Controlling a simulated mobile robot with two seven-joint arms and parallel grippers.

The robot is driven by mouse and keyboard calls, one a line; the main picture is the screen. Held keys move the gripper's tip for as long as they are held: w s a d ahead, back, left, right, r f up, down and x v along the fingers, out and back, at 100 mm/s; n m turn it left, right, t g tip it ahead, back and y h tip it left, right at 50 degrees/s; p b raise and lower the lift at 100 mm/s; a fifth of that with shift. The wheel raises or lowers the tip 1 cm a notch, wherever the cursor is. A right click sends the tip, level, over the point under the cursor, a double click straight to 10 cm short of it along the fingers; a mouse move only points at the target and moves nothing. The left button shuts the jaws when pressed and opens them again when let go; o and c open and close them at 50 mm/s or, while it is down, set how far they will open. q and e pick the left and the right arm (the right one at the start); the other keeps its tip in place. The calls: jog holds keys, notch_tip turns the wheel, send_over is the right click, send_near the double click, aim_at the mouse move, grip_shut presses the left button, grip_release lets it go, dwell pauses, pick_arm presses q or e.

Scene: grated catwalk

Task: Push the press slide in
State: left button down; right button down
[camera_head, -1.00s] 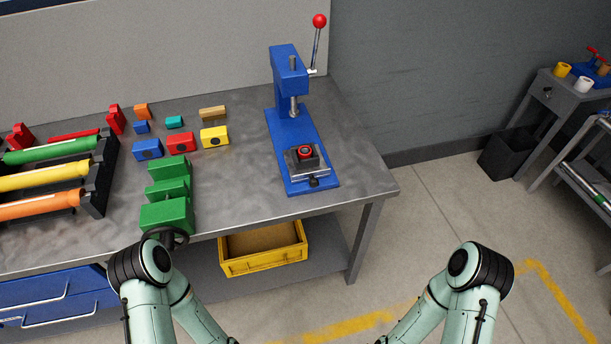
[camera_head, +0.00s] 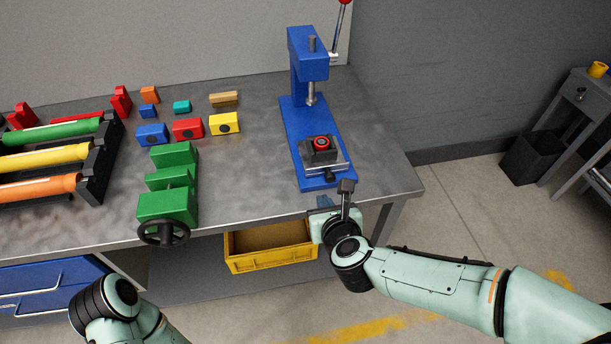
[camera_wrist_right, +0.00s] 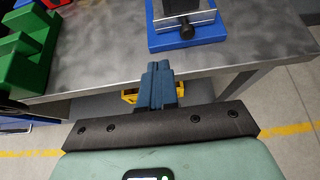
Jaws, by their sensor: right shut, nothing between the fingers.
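The blue press (camera_head: 310,110) stands at the right end of the metal workbench. Its slide (camera_head: 325,165), a grey plate with a dark knob at the front, carries a dark block with a red ring (camera_head: 321,144). The slide sits at the front of the blue base, out from under the ram. My right gripper (camera_head: 346,186) is shut and empty, just in front of the slide's knob at the bench edge; I cannot tell whether they touch in the head view. In the right wrist view the shut fingers (camera_wrist_right: 158,75) point toward the knob (camera_wrist_right: 187,31), with a gap. My left gripper is out of view.
A green vise (camera_head: 168,195) stands left of the press at the bench edge. Several coloured blocks (camera_head: 188,129) lie behind it. A rack with coloured tubes (camera_head: 50,160) is at far left. A yellow crate (camera_head: 270,250) sits under the bench. Bare benchtop (camera_head: 250,175) lies between vise and press.

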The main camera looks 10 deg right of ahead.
jog(key=b, duration=0.1)
send_near(309, 171)
jog(key=f, duration=0.3)
jog(key=shift+w+f, duration=0.1)
jog(key=shift+w, duration=0.3)
pick_arm(q)
jog(key=shift+p, duration=0.55)
pick_arm(e)
jog(key=shift+w+f, duration=0.1)
jog(key=shift+w, duration=2.25)
